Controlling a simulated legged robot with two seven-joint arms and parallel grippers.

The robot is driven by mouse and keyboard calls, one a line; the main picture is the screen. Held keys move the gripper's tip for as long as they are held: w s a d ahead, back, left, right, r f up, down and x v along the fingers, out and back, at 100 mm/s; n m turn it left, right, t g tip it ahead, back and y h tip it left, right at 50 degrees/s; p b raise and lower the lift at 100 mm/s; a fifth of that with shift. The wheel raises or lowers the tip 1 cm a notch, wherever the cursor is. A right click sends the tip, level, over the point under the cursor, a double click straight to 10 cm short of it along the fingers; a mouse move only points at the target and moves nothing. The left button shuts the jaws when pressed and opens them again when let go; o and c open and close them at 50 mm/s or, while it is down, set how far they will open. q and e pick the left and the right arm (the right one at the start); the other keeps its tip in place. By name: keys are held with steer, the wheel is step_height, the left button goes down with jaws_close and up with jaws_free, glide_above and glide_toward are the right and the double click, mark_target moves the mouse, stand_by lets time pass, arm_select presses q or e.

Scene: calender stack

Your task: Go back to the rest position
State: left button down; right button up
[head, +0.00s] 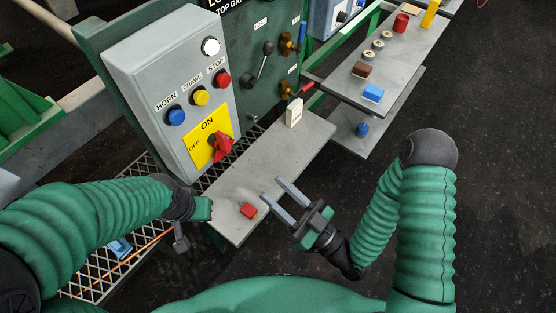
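My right gripper (273,189) is in the middle of the head view, over the near end of the grey shelf (240,185). Its two grey fingers are apart, with nothing between them. It points up and left towards the control box (175,90). My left arm comes in from the left, bent in front of the control box. My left gripper (181,240) is mostly hidden behind the wrist, so its fingers cannot be made out.
The control box has a red switch (222,146) and coloured buttons. A white block (294,112) stands on the shelf. Levers and valves are on the green panel behind. A farther shelf (385,55) holds several small objects. Dark floor is clear at right.

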steer(key=w+d+f+g+h, duration=0.55)
steer(key=w+f+h, duration=0.25)
steer(key=f+h, duration=0.3)
steer(key=d+m+g+h, duration=0.2)
steer(key=d+m+h, duration=0.25)
steer(key=d, duration=0.55)
steer(key=s+d+r+m+g+h, duration=0.1)
steer(key=s+d+m+g, duration=0.1)
steer(key=s, duration=0.3)
steer(key=s+d+r+m+g+h, duration=0.1)
steer(key=s+d+r+m+g, duration=0.1)
steer(key=s, duration=0.3)
steer(key=shift+r+m+p, duration=0.3)
steer(key=shift+m+p, duration=0.1)
steer(key=shift+m, duration=0.45)
